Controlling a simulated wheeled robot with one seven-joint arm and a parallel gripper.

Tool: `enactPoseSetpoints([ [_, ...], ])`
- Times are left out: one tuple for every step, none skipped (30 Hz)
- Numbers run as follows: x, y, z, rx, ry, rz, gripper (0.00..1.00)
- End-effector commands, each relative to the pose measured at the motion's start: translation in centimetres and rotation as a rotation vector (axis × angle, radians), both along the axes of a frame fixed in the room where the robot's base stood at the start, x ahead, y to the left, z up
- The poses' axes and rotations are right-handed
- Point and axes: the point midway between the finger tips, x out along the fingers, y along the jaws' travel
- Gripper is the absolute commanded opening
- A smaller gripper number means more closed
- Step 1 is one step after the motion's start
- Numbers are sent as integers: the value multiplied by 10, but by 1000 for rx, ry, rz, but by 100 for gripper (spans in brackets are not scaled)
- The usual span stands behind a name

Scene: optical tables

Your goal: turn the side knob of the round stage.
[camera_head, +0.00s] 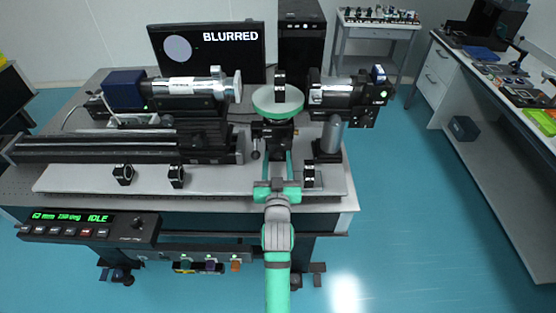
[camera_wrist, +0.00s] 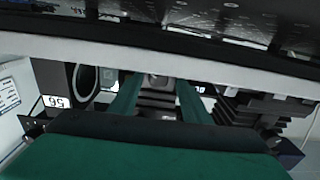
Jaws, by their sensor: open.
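The round stage (camera_head: 278,102) has a pale green-rimmed disc on a black mount, with a small dark upright part on top. Its black body (camera_head: 274,136) sits below the disc, just beyond my gripper. My gripper (camera_head: 277,156) is open, its two green fingers pointing away from me toward that body. In the wrist view my gripper (camera_wrist: 158,84) shows both fingers apart, with a stepped dark block and a small grey end between and beyond them. I cannot tell for sure whether that grey end is the side knob. No grip on anything is visible.
A small lever with a dark ball (camera_head: 256,154) stands left of my fingers. A black rail stage (camera_head: 120,145) lies left, a lens barrel on a post (camera_head: 331,136) right. Small black mounts (camera_head: 309,176) stand near the front edge. The monitor (camera_head: 210,50) reads "BLURRED".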

Motion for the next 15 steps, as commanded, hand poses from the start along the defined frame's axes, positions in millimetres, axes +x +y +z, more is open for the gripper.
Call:
enactPoseSetpoints([
  [0,-1,0,0,0,-2,43],
  [0,-2,0,0,0,-2,43],
  [0,-2,0,0,0,-3,43],
  [0,-3,0,0,0,-4,43],
  [0,-3,0,0,0,-4,43],
  [0,-3,0,0,0,-4,38],
  [0,-3,0,0,0,-4,31],
  [0,-3,0,0,0,-5,24],
  [0,-3,0,0,0,-5,15],
  [0,-3,0,0,0,-5,7],
  [0,-3,0,0,0,-5,2],
  [0,-3,0,0,0,-5,2],
  [0,-3,0,0,1,-5,2],
  [0,-3,0,1,1,-5,2],
  [0,-3,0,6,1,-5,2],
])
